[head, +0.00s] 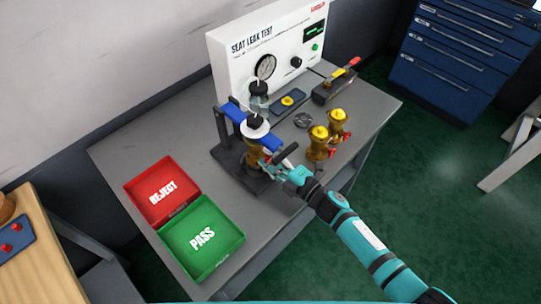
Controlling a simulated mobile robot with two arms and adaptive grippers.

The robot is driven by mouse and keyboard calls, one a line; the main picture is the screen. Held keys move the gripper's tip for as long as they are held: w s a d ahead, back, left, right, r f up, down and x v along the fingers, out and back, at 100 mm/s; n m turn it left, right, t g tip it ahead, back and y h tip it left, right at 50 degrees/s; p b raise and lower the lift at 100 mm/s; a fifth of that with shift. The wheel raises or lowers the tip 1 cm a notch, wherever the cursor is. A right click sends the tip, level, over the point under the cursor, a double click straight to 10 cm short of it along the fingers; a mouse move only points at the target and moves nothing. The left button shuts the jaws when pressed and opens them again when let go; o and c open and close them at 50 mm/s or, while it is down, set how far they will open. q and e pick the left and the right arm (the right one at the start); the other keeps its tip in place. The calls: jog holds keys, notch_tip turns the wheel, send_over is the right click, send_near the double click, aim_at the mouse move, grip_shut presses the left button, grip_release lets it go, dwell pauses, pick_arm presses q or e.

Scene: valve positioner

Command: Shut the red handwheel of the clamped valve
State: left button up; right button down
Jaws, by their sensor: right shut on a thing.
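The clamped valve (254,154) is a brass body held upright in a dark fixture (232,158) with blue bars, under a white disc (255,128) with a black knob on top. My right gripper (274,168) reaches in from the lower right and is at the valve's right side. It is shut at the place of the red handwheel, which the fingers hide almost completely, so how far the wheel is turned cannot be seen. My left gripper is not in view.
Two brass valves (319,146) (338,122) with red handwheels stand to the right of the fixture. The seat leak test panel (230,68) with a gauge stands behind. A red reject tray (137,190) and green pass tray (228,215) lie at left front.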

jog(key=m+p, duration=0.1)
jog(key=m, duration=0.5)
jog(key=shift+m, duration=0.3)
jog(key=m+p, duration=0.1)
jog(key=m, duration=0.4)
jog(key=shift+f+m, duration=0.15)
jog(key=shift+m, duration=0.15)
jog(key=c, duration=0.9)
grip_release()
jog(key=shift+c, duration=0.2)
jog(key=shift+s+d, duration=0.25)
jog(key=v, duration=1.1)
jog(key=shift+s+d, duration=0.15)
